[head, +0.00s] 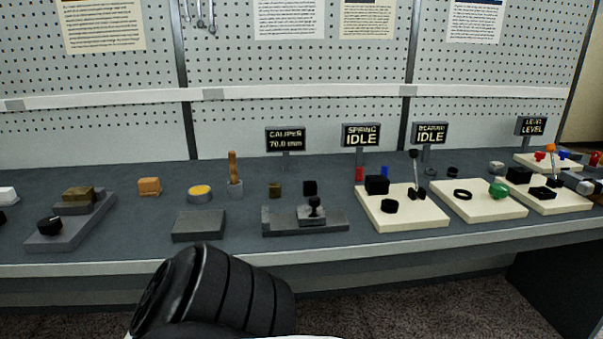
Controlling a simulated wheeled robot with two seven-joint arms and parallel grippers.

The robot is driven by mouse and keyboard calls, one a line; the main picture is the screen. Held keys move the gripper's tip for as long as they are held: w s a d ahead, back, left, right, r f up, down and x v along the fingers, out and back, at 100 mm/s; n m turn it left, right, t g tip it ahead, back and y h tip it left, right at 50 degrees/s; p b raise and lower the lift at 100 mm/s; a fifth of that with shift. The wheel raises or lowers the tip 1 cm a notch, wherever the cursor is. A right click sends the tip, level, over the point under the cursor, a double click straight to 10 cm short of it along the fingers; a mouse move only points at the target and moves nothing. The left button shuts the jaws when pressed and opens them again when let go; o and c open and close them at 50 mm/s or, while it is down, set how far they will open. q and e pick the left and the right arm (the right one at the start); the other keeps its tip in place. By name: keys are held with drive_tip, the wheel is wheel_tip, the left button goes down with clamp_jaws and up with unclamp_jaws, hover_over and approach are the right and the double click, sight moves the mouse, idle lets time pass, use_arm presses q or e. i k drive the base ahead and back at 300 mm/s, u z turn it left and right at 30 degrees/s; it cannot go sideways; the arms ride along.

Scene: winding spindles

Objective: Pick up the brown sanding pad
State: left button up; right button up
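Several brown items sit on the bench, and I cannot tell for certain which is the brown sanding pad. An orange-brown block (149,186) lies alone on the bench at the left in the head view. A darker brown block (78,193) rests on the grey stepped fixture (66,230) at the far left. A small dark brown cube (275,189) sits near the middle, behind a grey base. A black ribbed part of my own arm rises at the bottom, in front of the bench. Neither gripper's fingers show.
A yellow-topped round tin (200,192) and a grey cup (235,188) with a wooden handle stand right of the orange-brown block. A flat grey block (199,225) lies in front of them. Cream boards (405,220) with parts fill the right. A pegboard (290,70) stands behind.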

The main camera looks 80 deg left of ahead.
sight(151, 187)
drive_tip(key=u, duration=2.15)
